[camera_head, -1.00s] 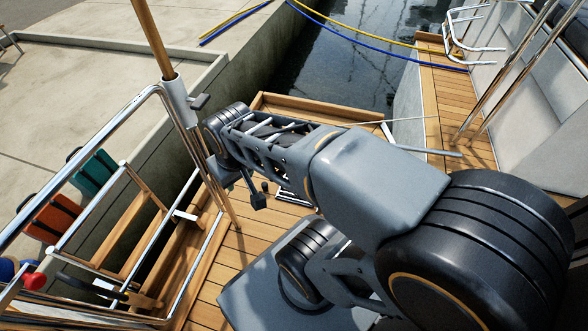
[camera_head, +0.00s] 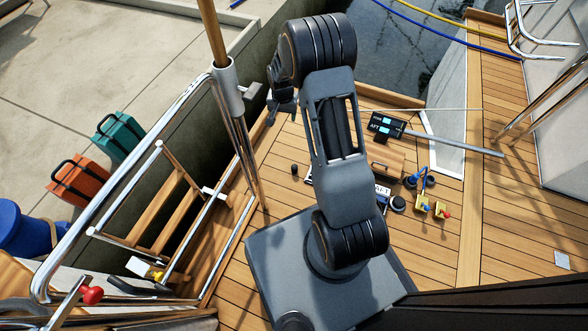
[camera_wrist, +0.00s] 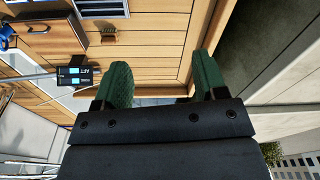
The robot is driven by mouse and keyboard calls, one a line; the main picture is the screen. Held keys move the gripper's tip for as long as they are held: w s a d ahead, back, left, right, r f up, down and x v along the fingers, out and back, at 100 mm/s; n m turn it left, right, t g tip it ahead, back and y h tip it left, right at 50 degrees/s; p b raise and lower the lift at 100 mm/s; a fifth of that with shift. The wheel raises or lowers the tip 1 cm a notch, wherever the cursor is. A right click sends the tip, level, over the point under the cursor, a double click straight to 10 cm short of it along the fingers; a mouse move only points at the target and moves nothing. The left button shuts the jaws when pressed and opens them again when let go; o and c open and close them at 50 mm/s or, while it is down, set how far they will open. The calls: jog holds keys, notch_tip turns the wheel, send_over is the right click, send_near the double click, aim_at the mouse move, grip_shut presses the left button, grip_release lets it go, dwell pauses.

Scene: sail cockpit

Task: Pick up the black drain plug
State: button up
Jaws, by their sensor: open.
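A small black cylinder (camera_head: 294,169), which looks like the drain plug, stands on the wooden deck left of my arm in the head view. A low black round piece (camera_head: 397,204) sits on the deck right of my arm; I cannot tell for sure which one is the plug. My gripper (camera_wrist: 163,78) is open and empty, its green-padded fingers spread over bare deck planks in the wrist view. In the head view its dark end (camera_head: 282,100) hangs beyond the small cylinder, apart from it.
Yellow blocks with coloured knobs (camera_head: 432,208) stand at right. A steel rail (camera_head: 130,150) and wooden ladder bound the left.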

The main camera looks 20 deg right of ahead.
notch_tip(320, 180, down, 14)
jog(key=w+d+m, duration=0.1)
jog(key=d+m, duration=0.1)
jog(key=d, duration=0.1)
jog(key=m+g, duration=0.1)
jog(key=m, duration=0.1)
send_over(294, 166)
notch_tip(294, 166, down, 11)
jog(key=f+b, duration=0.1)
jog(key=f, duration=0.3)
jog(key=f+b, duration=0.1)
jog(key=f, duration=0.3)
jog(key=shift+s+d+b, duration=0.15)
jog(key=shift+s+b, duration=0.05)
jog(key=shift+b, duration=0.15)
jog(key=shift+f+b, duration=1.9)
jog(key=shift+f, duration=1.2)
jog(key=shift+c, duration=0.3)
jog(key=shift+r, duration=0.1)
jog(key=c, duration=1)
